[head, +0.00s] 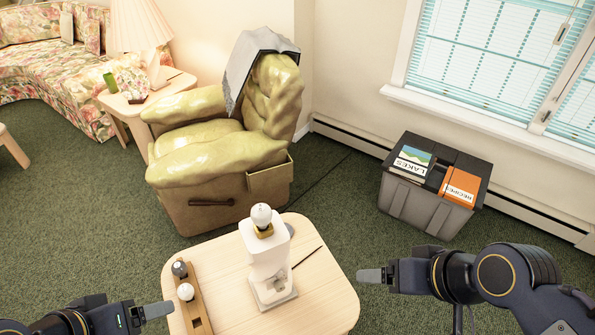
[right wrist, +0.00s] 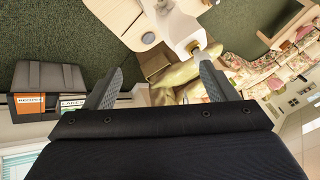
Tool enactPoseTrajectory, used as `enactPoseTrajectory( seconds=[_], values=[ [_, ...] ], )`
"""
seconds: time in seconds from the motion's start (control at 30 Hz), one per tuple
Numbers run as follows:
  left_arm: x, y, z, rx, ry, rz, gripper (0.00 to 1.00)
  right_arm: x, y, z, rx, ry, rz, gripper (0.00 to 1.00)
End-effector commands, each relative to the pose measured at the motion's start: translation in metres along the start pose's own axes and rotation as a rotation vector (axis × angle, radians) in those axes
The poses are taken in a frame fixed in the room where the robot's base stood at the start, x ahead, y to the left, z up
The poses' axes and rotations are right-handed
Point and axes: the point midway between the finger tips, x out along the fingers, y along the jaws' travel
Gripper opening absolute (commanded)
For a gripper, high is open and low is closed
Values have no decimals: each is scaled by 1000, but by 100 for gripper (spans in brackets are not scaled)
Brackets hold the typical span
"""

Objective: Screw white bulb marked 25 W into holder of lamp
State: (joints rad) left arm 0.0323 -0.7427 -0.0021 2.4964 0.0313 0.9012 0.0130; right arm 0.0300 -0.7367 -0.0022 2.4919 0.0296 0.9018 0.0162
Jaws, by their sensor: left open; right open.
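The white lamp (head: 268,262) stands upright on the small wooden table (head: 225,258). A white bulb (head: 261,214) sits upright at the brass-coloured holder (head: 263,231) on top; I cannot tell how far in it is. A wooden rack (head: 198,312) at the table's left holds a white bulb (head: 186,291) and a grey bulb (head: 180,268). No 25 W marking is readable. My left gripper (head: 155,311) is near the rack's front end, empty. My right gripper (head: 372,275) is open and empty, right of the table; its spread fingers show in the right wrist view (right wrist: 160,84), with the lamp (right wrist: 178,28) beyond.
A dark thin stick (head: 307,257) lies on the table right of the lamp. A grey crate (head: 430,205) with books stands at the right. Carpet is clear between table and crate.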

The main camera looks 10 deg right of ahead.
Motion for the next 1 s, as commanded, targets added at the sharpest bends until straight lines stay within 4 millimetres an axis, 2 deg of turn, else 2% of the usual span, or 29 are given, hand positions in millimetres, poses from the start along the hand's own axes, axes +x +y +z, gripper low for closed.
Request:
enactPoseTrajectory(
  seconds=[0.17, 0.33, 0.47, 0.57, 0.7, 0.83, 1.0],
  values=[
    [0, 0, 0, 0, 0, 0, 74, 0, -4, -22, 1, -45, 4, 79],
    [0, 0, 0, 0, 0, 0, 74, 12, -15, -68, 7, -126, 30, 79],
    [0, 0, 0, 0, 0, 0, 74, 33, -31, -106, 8, -185, 66, 79],
    [0, 0, 0, 0, 0, 0, 74, 55, -46, -131, 6, -223, 102, 79],
    [0, 0, 0, 0, 0, 0, 74, 95, -73, -160, -2, -267, 161, 79],
    [0, 0, 0, 0, 0, 0, 74, 139, -102, -179, -15, -294, 223, 79],
    [0, 0, 0, 0, 0, 0, 74, 198, -141, -187, -38, -309, 304, 79]
  ],
)
